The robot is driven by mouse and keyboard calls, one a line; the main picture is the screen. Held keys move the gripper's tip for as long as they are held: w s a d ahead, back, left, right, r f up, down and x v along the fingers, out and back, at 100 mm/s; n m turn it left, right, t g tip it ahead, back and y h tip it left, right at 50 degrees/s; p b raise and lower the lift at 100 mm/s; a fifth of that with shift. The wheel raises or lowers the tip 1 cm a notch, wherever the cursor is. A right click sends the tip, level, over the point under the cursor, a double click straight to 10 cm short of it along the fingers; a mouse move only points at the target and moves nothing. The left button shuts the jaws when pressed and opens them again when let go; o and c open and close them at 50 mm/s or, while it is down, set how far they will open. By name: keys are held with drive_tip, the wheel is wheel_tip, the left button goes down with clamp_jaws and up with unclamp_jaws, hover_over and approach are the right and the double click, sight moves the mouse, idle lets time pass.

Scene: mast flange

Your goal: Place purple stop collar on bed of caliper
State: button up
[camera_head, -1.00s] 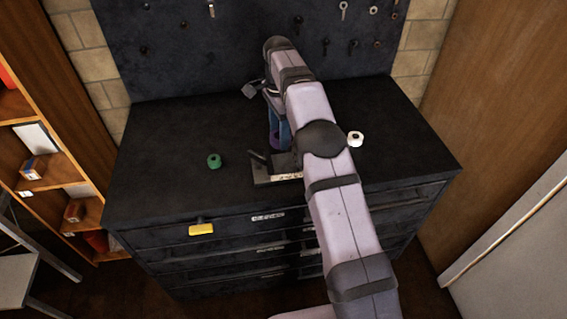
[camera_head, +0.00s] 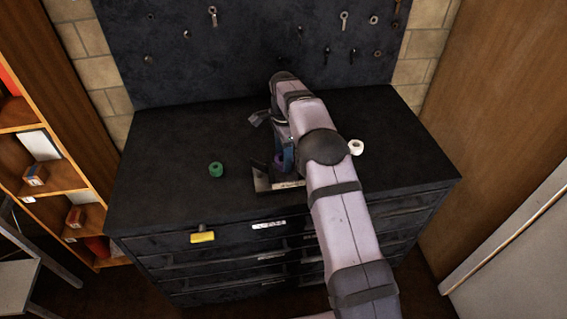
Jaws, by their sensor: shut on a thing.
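The caliper (camera_head: 267,185) lies near the front edge of the dark cabinet top, with a dark upright jaw at its left and a pale marked strip along its front. My gripper (camera_head: 284,158) points down just over the caliper, right of that jaw. It is shut on the purple stop collar (camera_head: 280,161), which shows only in part between the bluish fingers. My arm covers the caliper's right part. I cannot tell whether the collar touches the bed.
A green collar (camera_head: 216,170) stands left of the caliper, and a white one (camera_head: 356,147) stands right of my arm. A pegboard (camera_head: 250,60) with hanging parts rises behind. The cabinet top (camera_head: 160,185) is free at the left. A yellow tag (camera_head: 202,237) hangs on the drawer front.

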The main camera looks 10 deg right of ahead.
drive_tip(key=shift+f+p, duration=0.6)
drive_tip(key=shift+f, duration=1.2)
drive_tip(key=shift+f, duration=0.2)
drive_tip(key=o, duration=1.2)
drive_tip(key=shift+r, duration=0.1)
wheel_tip(320, 180, up, 12)
drive_tip(key=shift+r+b, duration=0.1)
drive_tip(key=shift+b, duration=0.7)
drive_tip(key=shift+s+r, duration=0.1)
